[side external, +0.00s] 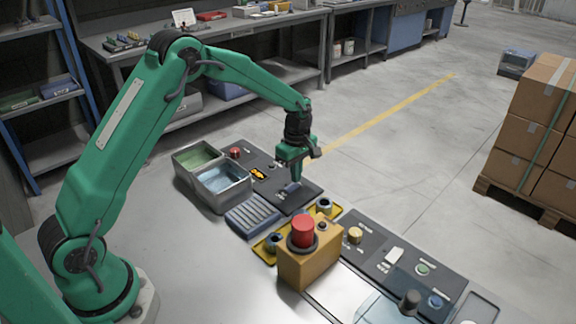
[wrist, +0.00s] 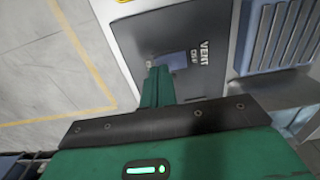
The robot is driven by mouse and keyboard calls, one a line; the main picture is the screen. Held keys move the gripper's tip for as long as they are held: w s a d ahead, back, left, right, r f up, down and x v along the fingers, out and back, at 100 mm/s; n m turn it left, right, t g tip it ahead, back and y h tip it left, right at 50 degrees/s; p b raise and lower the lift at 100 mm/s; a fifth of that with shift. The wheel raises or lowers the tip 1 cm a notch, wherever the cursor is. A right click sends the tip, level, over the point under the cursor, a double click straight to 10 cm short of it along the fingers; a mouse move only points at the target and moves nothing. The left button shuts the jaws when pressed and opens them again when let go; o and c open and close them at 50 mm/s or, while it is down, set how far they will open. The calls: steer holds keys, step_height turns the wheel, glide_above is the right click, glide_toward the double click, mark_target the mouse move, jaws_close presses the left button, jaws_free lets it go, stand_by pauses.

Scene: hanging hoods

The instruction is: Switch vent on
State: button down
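The vent switch is a small blue-grey piece (side external: 293,187) on a dark panel (side external: 311,194) in the side view. In the wrist view the switch (wrist: 174,60) lies beside a white VENT label (wrist: 203,54), whose smaller line is hard to read. My gripper (side external: 296,178) points down just over the switch. Its green fingers (wrist: 157,85) look shut together with nothing between them, and their tips are at the near edge of the switch. I cannot tell whether they touch it. The fingers hide part of the switch, and its on or off position is unclear.
A ribbed grey-blue pad (side external: 254,215) and a two-part metal tray (side external: 222,187) lie left of the switch. A yellow box with a red button (side external: 302,231) stands in front. Knobs and buttons line the right panel (side external: 405,270). Open floor lies behind.

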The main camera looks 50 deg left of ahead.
steer(key=shift+f, duration=0.65)
stand_by(0.6)
steer(key=shift+r, duration=3.55)
